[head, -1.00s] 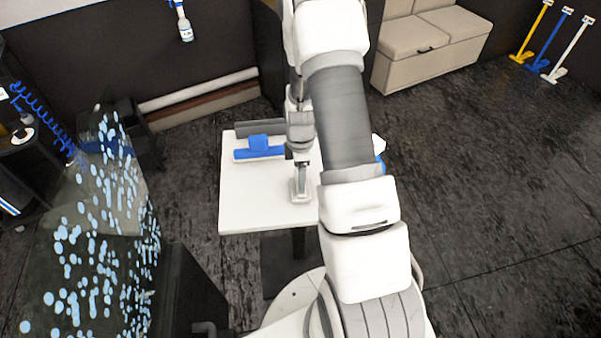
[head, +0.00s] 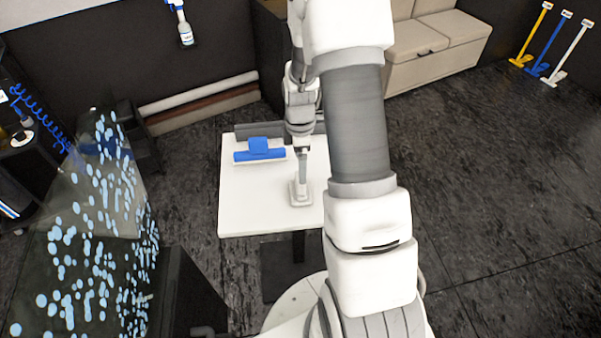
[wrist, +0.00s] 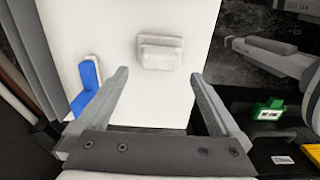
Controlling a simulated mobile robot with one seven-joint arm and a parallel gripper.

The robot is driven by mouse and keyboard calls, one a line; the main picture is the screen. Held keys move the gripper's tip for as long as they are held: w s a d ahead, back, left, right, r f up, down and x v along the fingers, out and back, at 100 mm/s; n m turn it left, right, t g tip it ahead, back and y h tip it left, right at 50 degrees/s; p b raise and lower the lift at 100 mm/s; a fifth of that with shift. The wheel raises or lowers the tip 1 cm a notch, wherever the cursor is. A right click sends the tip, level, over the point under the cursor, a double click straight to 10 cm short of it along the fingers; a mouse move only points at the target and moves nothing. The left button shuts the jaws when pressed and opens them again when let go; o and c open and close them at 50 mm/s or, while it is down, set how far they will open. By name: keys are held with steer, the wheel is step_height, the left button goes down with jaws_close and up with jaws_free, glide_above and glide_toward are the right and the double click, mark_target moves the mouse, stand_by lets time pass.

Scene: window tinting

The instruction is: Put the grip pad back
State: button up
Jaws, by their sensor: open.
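A pale grip pad (head: 300,193) with a raised top lies on the white table (head: 240,205), near its front right part. It also shows in the wrist view (wrist: 161,52), flat on the white top beyond my fingertips. My gripper (head: 302,172) points down over the table at the pad. In the wrist view its two fingers (wrist: 158,76) are spread wide with nothing between them, and the pad lies ahead of them, apart. The head view does not show the gap between fingers and pad clearly.
A blue squeegee-like tool (head: 260,150) lies at the back of the table, left of my gripper. A dotted glass panel (head: 95,220) stands at the left. A beige bench (head: 430,45) is at the back right. The floor right of my arm is clear.

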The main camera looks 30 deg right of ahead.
steer(key=s+a+r+m+t, duration=0.1)
steer(key=s+a+r+m, duration=0.1)
steer(key=r, duration=0.5)
steer(key=s+a+r+m+t, duration=0.1)
steer(key=s+a+r+m, duration=0.1)
steer(key=r, duration=0.5)
steer(key=s+a+r+m+t, duration=0.1)
steer(key=s+a+r+m, duration=0.15)
steer(key=r, duration=0.45)
steer(key=s+a+r+m+t, duration=0.1)
steer(key=s+a+r+m, duration=0.2)
steer(key=s, duration=0.3)
steer(key=s+a+r+m+t, duration=0.1)
steer(key=s+a+r+m, duration=0.2)
steer(key=s, duration=0.3)
steer(key=shift+r+m+t+b, duration=0.3)
steer(key=shift+r+m+b, duration=0.1)
steer(key=shift+m, duration=0.35)
